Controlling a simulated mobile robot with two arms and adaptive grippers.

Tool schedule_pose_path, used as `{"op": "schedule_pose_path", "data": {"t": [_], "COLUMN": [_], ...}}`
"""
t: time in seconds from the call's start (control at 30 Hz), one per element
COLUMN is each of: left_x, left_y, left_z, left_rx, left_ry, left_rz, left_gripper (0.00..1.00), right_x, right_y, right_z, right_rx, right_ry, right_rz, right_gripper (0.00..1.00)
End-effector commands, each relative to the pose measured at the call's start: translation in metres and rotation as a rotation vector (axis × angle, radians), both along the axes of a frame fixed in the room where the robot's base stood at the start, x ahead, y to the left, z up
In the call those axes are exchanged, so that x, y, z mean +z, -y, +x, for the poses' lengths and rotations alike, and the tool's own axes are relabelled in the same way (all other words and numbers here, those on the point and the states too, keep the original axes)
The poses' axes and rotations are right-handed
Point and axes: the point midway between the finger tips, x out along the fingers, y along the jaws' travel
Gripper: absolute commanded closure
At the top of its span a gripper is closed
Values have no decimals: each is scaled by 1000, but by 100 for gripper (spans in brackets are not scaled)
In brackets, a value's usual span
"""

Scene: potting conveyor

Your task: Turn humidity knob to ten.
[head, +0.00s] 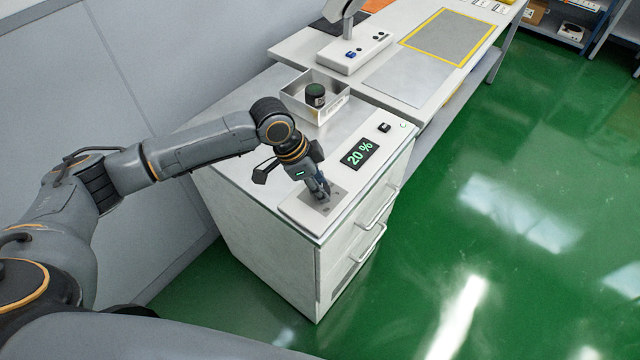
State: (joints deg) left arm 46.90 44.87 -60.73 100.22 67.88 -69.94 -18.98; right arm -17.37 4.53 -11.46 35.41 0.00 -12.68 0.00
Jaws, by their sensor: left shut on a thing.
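My left gripper (324,194) points down at the grey knob plate (336,204) on the front corner of the white cabinet top (236,140). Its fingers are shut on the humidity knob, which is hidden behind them. My right gripper is not in view.
A white open box (301,110) holding a dark round object (315,95) stands behind the gripper. A small black switch (384,128) sits beyond the display. A long bench (408,84) adjoins the cabinet at the back. The green floor (500,220) at right is clear.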

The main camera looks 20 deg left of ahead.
Motion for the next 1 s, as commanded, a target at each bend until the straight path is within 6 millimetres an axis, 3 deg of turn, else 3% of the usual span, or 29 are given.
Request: {"op": "schedule_pose_path", "data": {"t": [0.37,1.0], "left_x": [1,-1], "left_y": [0,0], "left_z": [0,4], "left_rx": [-104,-609], "left_ry": [-5,-3], "left_rz": [-1,-2], "left_gripper": [98,98], "right_x": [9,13], "right_y": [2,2], "right_z": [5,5], "right_rx": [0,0], "right_ry": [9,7], "right_rz": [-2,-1], "right_gripper": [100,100]}}
